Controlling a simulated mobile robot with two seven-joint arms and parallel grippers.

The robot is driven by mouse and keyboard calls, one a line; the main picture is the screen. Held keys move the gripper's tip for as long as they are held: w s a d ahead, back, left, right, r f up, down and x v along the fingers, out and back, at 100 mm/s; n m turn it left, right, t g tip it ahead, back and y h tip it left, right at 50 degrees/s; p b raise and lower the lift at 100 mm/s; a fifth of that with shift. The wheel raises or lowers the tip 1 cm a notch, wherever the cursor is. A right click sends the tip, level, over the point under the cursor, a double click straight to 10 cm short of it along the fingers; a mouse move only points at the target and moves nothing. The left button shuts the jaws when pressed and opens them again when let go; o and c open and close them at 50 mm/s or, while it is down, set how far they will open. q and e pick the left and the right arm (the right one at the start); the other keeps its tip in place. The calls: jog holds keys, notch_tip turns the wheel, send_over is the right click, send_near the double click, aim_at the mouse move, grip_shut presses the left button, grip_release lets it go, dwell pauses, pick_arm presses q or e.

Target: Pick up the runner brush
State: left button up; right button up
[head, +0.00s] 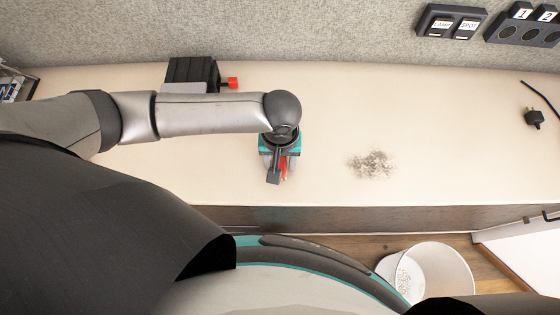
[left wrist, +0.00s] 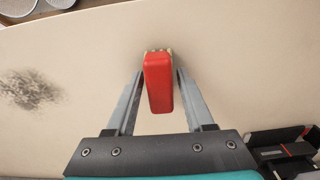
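The runner brush is a small red-handled brush with pale bristles, on the beige worktop. In the left wrist view the red handle (left wrist: 159,82) lies between my left gripper's two fingers (left wrist: 159,88), with the bristles at the far end. Narrow gaps seem to show beside the handle, so the gripper looks open around it. In the head view my left gripper (head: 278,168) points down over the worktop (head: 330,110), and part of the red brush (head: 284,166) shows beside its finger. My right gripper is not in view.
A pile of grey debris (head: 371,164) lies right of the brush. A black block with a red part (head: 193,72) stands behind my left arm. A white bin (head: 440,270) stands below the front edge. A black plug (head: 534,118) lies at the far right.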

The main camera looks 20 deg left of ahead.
pick_arm(q)
grip_shut()
jog(key=shift+r, duration=0.1)
dwell(0.3)
notch_tip(320, 180, up, 20)
jog(key=p, duration=0.6)
